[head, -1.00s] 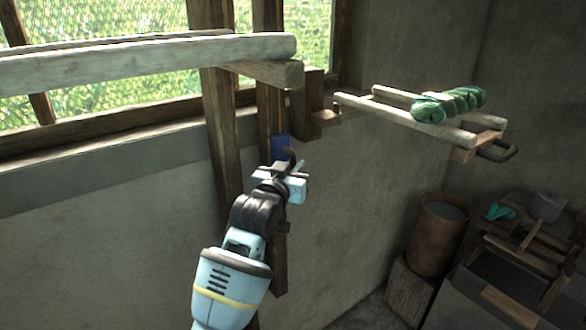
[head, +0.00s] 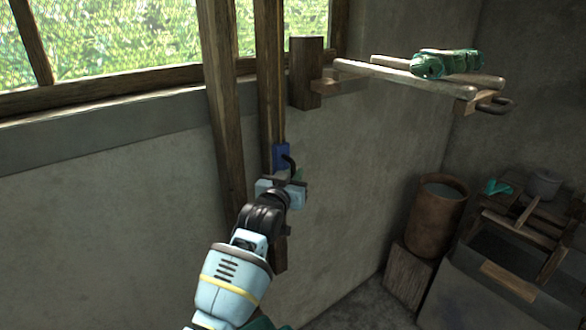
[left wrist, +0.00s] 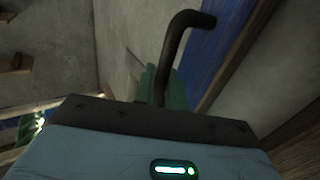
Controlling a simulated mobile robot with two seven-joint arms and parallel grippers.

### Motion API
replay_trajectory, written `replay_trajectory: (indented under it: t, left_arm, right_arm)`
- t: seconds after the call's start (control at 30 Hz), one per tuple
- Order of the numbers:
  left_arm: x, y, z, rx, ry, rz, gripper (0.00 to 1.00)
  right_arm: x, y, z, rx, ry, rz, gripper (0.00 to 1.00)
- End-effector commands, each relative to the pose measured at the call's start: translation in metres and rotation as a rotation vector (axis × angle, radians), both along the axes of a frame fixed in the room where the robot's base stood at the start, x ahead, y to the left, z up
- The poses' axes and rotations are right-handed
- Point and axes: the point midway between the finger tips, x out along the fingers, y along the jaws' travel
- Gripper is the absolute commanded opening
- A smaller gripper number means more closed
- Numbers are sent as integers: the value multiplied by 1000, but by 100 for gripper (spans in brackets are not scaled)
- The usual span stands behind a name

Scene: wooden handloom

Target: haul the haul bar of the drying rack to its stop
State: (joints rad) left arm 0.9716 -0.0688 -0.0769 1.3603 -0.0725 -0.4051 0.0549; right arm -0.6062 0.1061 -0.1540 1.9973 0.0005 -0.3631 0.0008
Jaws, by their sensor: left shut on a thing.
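The haul bar is a dark bent rod (head: 290,162) on a blue block (head: 281,155), which sits against an upright wooden post (head: 270,80). It also shows in the left wrist view as a dark hook (left wrist: 178,50) beside the blue block (left wrist: 215,50). My left gripper (head: 284,184) is shut on the haul bar; its fingers hide the gripped part. The drying rack (head: 400,75) extends from the wall at upper right, with green skeins (head: 447,64) across its pale poles. My right gripper is not in view.
A second wooden post (head: 222,110) stands just left of the haul bar's post. A brown barrel (head: 435,225) on a wooden block (head: 410,275) and a bench with a grey pot (head: 544,184) stand at lower right. The wall between is bare.

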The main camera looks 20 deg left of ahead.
Motion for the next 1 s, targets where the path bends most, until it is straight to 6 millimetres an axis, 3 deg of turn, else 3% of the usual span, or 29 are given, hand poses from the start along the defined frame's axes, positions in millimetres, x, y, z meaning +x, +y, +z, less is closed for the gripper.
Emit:
replay_trajectory:
  t: [0.03,0.3,0.33,0.43,0.77,1.0]
  left_arm:
    - [0,-1,-10,0,16,-1,0]
    - [0,0,-10,1,18,0,0]
    - [0,0,-11,1,18,0,16]
    - [0,0,-9,1,15,0,29]
    - [-1,0,-4,1,7,0,30]
    - [-22,2,-3,0,5,0,30]
  right_arm:
    - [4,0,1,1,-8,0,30]
    - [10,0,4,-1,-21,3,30]
    - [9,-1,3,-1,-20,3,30]
    - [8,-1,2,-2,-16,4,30]
    - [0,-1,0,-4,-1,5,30]
    - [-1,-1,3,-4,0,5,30]
